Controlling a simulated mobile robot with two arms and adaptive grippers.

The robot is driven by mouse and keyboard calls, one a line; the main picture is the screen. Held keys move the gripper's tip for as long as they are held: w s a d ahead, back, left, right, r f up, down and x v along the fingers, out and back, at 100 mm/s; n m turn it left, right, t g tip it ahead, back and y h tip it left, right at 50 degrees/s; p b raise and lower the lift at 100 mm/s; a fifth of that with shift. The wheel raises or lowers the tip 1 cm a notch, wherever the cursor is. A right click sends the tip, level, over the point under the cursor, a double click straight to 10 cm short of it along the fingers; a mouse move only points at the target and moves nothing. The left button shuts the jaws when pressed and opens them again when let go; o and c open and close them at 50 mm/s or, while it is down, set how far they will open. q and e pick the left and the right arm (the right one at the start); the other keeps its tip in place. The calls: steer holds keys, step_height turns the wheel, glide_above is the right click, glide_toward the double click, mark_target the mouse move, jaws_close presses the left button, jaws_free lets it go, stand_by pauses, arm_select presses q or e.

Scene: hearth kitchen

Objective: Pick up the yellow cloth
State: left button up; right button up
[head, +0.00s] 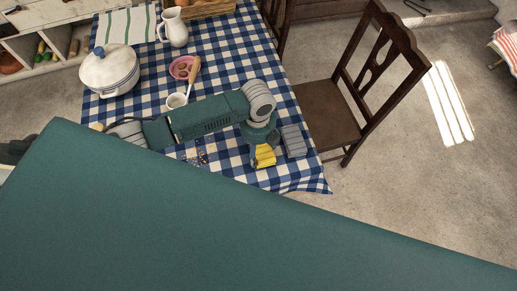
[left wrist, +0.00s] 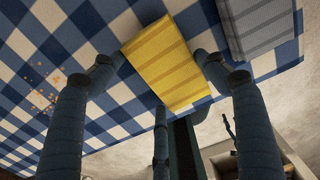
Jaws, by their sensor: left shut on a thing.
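The yellow cloth (head: 264,156) is a small folded piece with faint stripes, near the front right part of the checked table. My left gripper (head: 262,146) is directly over it and hides part of it in the head view. Whether the cloth still touches the table I cannot tell. My right gripper is not in view.
A grey folded cloth (head: 294,141) lies just right of the yellow one. Crumbs (left wrist: 42,88) are scattered to the left. A white cup (head: 176,101), pink plate (head: 182,68), lidded pot (head: 109,73) and jug (head: 174,27) stand behind. A wooden chair (head: 330,113) is at the right.

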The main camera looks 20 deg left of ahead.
mark_target(258, 149)
arm_select(q)
step_height(258, 149, up, 19)
steer(key=b, duration=0.2)
steer(key=shift+f+b, duration=0.1)
steer(key=shift+b, duration=0.2)
